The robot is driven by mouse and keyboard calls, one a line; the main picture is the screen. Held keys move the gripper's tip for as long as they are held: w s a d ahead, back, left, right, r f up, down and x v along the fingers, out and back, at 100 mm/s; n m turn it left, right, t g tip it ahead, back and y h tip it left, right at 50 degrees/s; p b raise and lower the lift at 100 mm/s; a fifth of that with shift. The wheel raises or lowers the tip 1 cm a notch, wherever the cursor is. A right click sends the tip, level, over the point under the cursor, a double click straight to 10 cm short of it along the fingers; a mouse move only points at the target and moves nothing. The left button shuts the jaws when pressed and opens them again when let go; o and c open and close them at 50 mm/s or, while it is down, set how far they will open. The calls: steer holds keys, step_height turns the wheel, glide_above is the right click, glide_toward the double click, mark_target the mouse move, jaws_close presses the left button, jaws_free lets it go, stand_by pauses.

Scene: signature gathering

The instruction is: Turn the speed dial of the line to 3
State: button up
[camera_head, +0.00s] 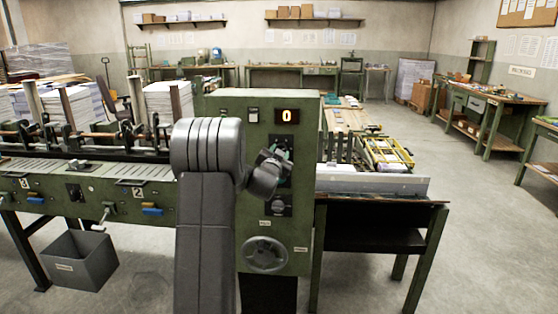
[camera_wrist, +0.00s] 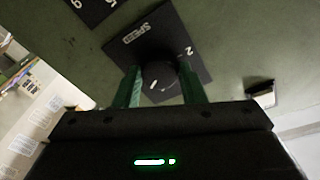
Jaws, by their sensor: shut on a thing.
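The speed dial (camera_wrist: 159,70) is a round black knob on a black plate marked SPEED (camera_wrist: 140,36) in the wrist view. A number 2 shows on the plate, and a short white mark shows on the knob. The two green fingers of my gripper (camera_wrist: 163,86) are on either side of the knob and shut on it. In the head view my gripper (camera_head: 279,156) is at the green control panel (camera_head: 228,108), and my wrist hides most of the dial.
A handwheel (camera_head: 263,254) is low on the panel, with another black control (camera_head: 278,205) above it. The line (camera_head: 100,175) with paper stacks runs left. A metal-edged table (camera_head: 380,186) stands right. Open floor lies at the far right.

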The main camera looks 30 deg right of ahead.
steer(key=shift+s+d+f+n+t+y+b, duration=0.1)
steer(key=shift+n+t+y+b, duration=0.3)
steer(key=shift+n+b, duration=2.4)
steer(key=shift+d+n+t+y+b, duration=0.1)
steer(key=shift+n+t+y+b, duration=0.3)
steer(key=shift+n+b, duration=2.4)
steer(key=shift+s+f+n+t+y+b, duration=0.1)
steer(key=shift+n+t+y+b, duration=0.6)
steer(key=shift+n, duration=3.8)
steer(key=shift+r+g+b, duration=0.1)
steer(key=shift+g+b, duration=0.25)
steer(key=shift+g, duration=0.05)
steer(key=o, duration=1)
steer(key=b+v, duration=0.1)
steer(key=v, duration=1.2)
steer(key=shift+s+a+b, duration=0.25)
steer(key=shift+a+b, duration=0.05)
